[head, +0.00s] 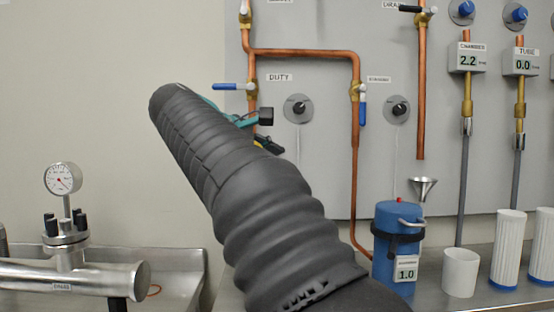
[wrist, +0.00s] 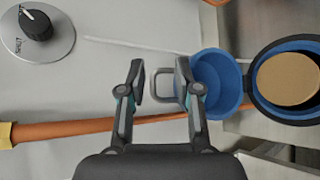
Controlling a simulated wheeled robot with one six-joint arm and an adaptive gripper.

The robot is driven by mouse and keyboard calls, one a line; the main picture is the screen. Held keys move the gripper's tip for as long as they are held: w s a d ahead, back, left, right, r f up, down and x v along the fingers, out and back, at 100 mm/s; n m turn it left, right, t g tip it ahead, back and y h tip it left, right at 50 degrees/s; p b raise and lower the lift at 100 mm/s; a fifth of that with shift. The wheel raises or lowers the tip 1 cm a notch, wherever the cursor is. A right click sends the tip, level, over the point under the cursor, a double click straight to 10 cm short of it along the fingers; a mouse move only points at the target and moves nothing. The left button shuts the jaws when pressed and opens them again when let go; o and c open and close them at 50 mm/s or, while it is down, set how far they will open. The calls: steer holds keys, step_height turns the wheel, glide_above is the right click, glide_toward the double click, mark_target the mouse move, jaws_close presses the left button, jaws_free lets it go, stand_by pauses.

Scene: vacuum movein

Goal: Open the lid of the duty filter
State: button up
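In the wrist view, the duty filter's dark-rimmed blue housing (wrist: 256,112) is uncovered, with a tan round element (wrist: 288,82) inside. Its blue lid (wrist: 220,85) stands swung away to the left of the housing, its hollow inside showing. A grey loop handle (wrist: 160,85) sticks out from the lid's left side. My gripper (wrist: 160,82) is open, with its fingers on either side of the handle and a gap at the left finger. Whether the right finger touches the handle or lid is unclear. In the head view my gripper (head: 268,130) is partly hidden by my arm, which hides the duty filter.
A second blue canister (head: 398,250) with a handle and a 1.0 display stands on the bench. Beside it are a white cup (head: 461,273) and white ribbed cylinders (head: 508,250). Copper pipes (head: 303,52) and dark knobs (head: 298,108) are on the panel behind.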

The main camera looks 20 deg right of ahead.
steer(key=v, duration=1.1)
steer(key=shift+a, duration=0.2)
steer(key=shift+s, duration=0.1)
steer(key=shift+f, duration=0.15)
steer(key=c, duration=0.4)
steer(key=shift+h, duration=0.5)
steer(key=w+f, duration=0.1)
steer(key=f, duration=0.1)
steer(key=w+a+f+b, duration=0.1)
steer(key=w, duration=0.1)
steer(key=shift+w+a+f, duration=0.1)
steer(key=shift+f, duration=0.25)
jaws_close()
steer(key=w+d+f+m+g+h+b, duration=0.1)
steer(key=w+d+m+h, duration=0.2)
steer(key=d, duration=0.6)
steer(key=w+m, duration=0.2)
steer(key=m, duration=0.1)
steer(key=shift+f+h, duration=0.3)
steer(key=shift+h, duration=0.1)
